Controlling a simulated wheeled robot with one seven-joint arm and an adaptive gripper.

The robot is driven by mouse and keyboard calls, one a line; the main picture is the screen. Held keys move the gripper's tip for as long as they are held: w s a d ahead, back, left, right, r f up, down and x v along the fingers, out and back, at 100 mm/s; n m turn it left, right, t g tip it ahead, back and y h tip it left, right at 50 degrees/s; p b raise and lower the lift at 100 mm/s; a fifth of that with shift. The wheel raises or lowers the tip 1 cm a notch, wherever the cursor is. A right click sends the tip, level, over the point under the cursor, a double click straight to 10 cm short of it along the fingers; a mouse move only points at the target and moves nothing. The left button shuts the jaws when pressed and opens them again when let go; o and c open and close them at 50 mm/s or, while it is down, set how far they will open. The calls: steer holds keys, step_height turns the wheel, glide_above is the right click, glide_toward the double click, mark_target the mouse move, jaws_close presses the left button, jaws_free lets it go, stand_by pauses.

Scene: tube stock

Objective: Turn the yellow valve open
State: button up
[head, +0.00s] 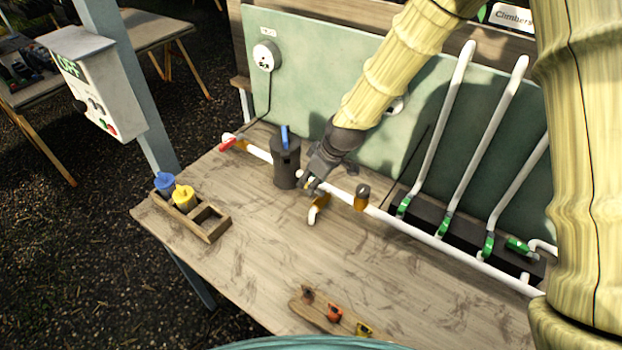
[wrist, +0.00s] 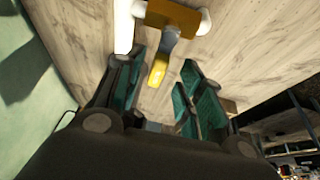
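The yellow valve (head: 321,201) sits on a short branch at the front of the white pipe (head: 404,228). In the wrist view its yellow body (wrist: 172,14) is at the top, between white pipe ends. Its lever has a grey stem and a yellow tip (wrist: 158,71), which points toward my gripper (wrist: 160,85). My gripper is open, with one finger on each side of the lever tip and visible gaps to it. In the head view my gripper (head: 309,184) is low beside the pipe and partly hides the valve.
A dark canister (head: 286,160) with a blue handle stands just left of my gripper. A red lever (head: 228,144) is at the pipe's left end. An amber fitting (head: 362,197) is to the right. A wooden caddy (head: 215,228) is front left; the bench's middle is clear.

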steer(key=w+f, duration=0.2)
steer(key=shift+w+a, duration=0.2)
steer(key=shift+w, duration=0.15)
steer(key=shift+s+r, duration=0.35)
steer(key=shift+s, duration=0.3)
steer(key=shift+s+r, duration=0.35)
steer(key=shift+s, duration=0.35)
steer(key=shift+s+r, duration=0.35)
steer(key=shift+s, duration=0.3)
steer(key=c, duration=0.4)
steer(key=shift+w, duration=0.1)
steer(key=c, duration=0.4)
steer(key=shift+w+d+f, duration=0.1)
steer(key=shift+w+f, duration=0.6)
jaws_close()
steer(key=shift+s, duration=0.1)
steer(key=shift+f, duration=0.1)
